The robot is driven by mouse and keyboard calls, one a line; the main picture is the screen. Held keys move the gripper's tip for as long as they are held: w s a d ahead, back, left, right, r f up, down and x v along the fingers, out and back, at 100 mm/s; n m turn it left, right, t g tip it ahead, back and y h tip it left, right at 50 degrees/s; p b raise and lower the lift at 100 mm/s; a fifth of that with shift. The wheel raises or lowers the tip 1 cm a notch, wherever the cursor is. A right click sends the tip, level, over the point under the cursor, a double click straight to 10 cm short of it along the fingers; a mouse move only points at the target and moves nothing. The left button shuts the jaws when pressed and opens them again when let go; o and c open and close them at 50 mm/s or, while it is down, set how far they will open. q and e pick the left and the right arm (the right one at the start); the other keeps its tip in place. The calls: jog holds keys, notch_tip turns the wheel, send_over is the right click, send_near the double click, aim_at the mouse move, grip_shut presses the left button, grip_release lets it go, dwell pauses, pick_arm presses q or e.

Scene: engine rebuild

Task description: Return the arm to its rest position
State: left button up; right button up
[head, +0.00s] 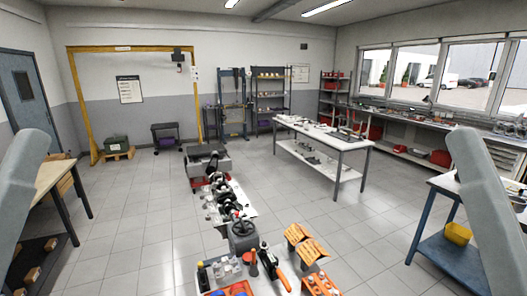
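A pale grey link of my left arm (27,190) rises along the left edge of the head view. A similar link of my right arm (482,205) rises along the right edge. Both run out of the frame, and neither gripper shows. I cannot tell whether the grippers are open or hold anything.
A bench with tools and orange parts (305,243) stands low in front, with engine parts (222,195) behind it. A white table (321,136) stands beyond, to the right. A blue workbench with a yellow bin (458,233) is near my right arm. Tiled floor (130,220) is clear left of centre.

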notch_tip(320, 180, up, 20)
jog(key=p, duration=1.6)
jog(key=shift+f, duration=0.25)
